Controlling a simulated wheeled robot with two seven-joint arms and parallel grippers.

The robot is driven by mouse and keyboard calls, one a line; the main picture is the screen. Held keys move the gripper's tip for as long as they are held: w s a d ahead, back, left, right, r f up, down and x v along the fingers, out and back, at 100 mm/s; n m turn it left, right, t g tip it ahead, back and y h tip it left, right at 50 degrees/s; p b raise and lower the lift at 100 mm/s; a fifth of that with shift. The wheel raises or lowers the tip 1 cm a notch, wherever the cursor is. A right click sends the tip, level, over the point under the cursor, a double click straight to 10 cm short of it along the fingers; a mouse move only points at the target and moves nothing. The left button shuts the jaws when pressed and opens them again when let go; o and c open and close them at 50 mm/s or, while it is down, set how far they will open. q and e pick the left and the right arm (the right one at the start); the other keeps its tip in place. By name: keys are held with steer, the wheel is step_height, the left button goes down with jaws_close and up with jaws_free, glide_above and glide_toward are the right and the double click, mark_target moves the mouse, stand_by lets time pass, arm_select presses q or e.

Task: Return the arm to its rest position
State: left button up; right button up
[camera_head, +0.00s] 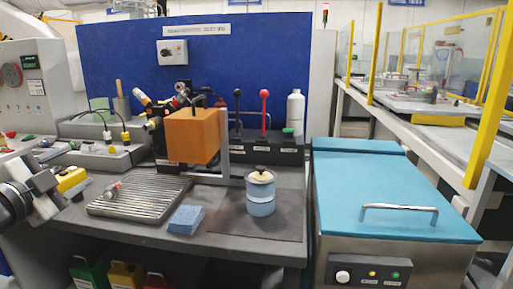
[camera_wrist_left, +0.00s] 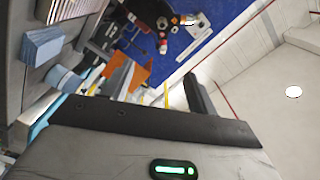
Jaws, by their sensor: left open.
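My left gripper (camera_head: 45,190) is at the left edge of the head view, beside the left end of the workbench (camera_head: 235,245). It is open, and I see nothing between its fingers. In the left wrist view the gripper's dark body fills the lower part, and a dark finger (camera_wrist_left: 198,93) sticks up. The wrist view is tilted, with the bench items at its left and the ceiling at its right. My right arm and right gripper are not in view.
A yellow box (camera_head: 72,181) is close beside the left gripper. A ribbed metal tray (camera_head: 140,198), blue pad stack (camera_head: 186,219), blue canister (camera_head: 261,198) and orange block (camera_head: 192,137) are on or above the bench. A blue-lidded machine (camera_head: 395,185) stands right.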

arm_select(q)
steer(key=s+d+f+n+g+p, duration=0.1)
steer(key=s+d+f+n+g, duration=0.15)
steer(key=f, duration=0.85)
steer(key=s+d+f+n+g+p, duration=0.1)
steer(key=s+d+f+n, duration=0.25)
steer(key=f, duration=0.75)
steer(key=s+d+f+n+g, duration=0.1)
steer(key=s+d+f, duration=0.2)
steer(key=d, duration=0.4)
steer(key=s+d+f+n+g+h, duration=0.1)
steer(key=s+d+f+n, duration=0.1)
steer(key=s+d+f, duration=0.2)
steer(key=s+d+f+n+g+p, duration=0.1)
steer(key=s+d+f+n+g, duration=0.1)
steer(key=s+d+f, duration=0.2)
steer(key=s+d, duration=0.3)
steer(key=d, duration=0.2)
steer(key=shift+s+d+h, duration=0.15)
steer(key=shift+d+h, duration=0.25)
